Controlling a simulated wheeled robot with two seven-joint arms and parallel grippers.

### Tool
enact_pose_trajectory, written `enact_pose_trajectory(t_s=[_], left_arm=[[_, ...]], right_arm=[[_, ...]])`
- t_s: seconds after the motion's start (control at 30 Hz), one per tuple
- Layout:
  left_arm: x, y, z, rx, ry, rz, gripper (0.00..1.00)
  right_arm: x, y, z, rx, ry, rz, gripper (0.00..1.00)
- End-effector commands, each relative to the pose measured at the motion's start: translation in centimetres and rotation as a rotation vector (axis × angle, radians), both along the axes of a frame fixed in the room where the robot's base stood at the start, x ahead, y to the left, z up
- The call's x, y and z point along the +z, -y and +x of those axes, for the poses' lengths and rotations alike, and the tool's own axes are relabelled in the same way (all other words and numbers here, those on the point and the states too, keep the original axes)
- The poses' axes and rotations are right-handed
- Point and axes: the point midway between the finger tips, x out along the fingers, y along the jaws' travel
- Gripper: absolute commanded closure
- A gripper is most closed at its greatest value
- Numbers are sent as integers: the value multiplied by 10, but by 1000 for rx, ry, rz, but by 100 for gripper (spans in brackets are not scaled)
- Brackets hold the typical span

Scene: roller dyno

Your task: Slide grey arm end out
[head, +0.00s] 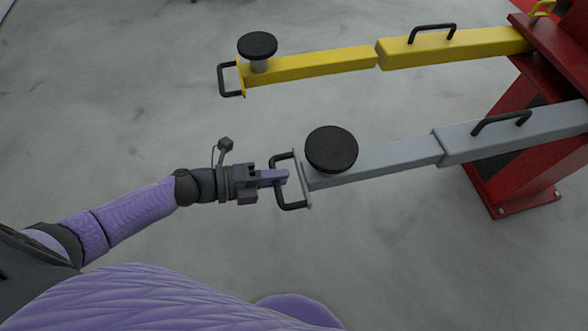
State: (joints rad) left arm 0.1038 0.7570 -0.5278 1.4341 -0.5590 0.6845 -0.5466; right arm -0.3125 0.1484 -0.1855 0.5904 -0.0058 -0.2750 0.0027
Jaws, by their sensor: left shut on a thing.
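The grey arm end (390,162) is the thinner bar that comes out of the thicker grey outer arm (520,132). A round black pad (331,149) sits on top near its left end. A black loop handle (289,206) is fixed to an end plate there. My left gripper (279,177) is at this handle, with its purple fingers shut on the handle's upright bar. The fingers partly hide that bar. My right gripper is not in view.
A yellow arm (320,65) with its own black pad (257,45) and handle runs alongside behind the grey one. Both arms join a red post (515,165) at the right. The grey floor (400,260) in front is clear.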

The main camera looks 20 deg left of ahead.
Motion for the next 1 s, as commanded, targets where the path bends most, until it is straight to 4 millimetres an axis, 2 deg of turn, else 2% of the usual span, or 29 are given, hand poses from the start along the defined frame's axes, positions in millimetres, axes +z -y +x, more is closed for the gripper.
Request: enact_pose_trajectory(t_s=[0.2, 0.4, 0.87, 0.9, 1.0], left_arm=[[-1, -39, -27, 0, -5, 4, 100], [-1, -58, -40, 0, -4, 2, 100], [-1, -63, -43, 0, -2, 1, 100], [-1, -63, -43, 0, -2, 1, 71], [-1, -63, -43, 0, -1, 0, 50]], right_arm=[[3, -1, 0, -1, 2, 0, 41], [3, -2, 1, -1, 2, 3, 41], [3, -4, 1, -3, 3, 5, 41], [3, -4, 1, -3, 3, 5, 41], [3, -3, 1, -3, 3, 5, 41]])
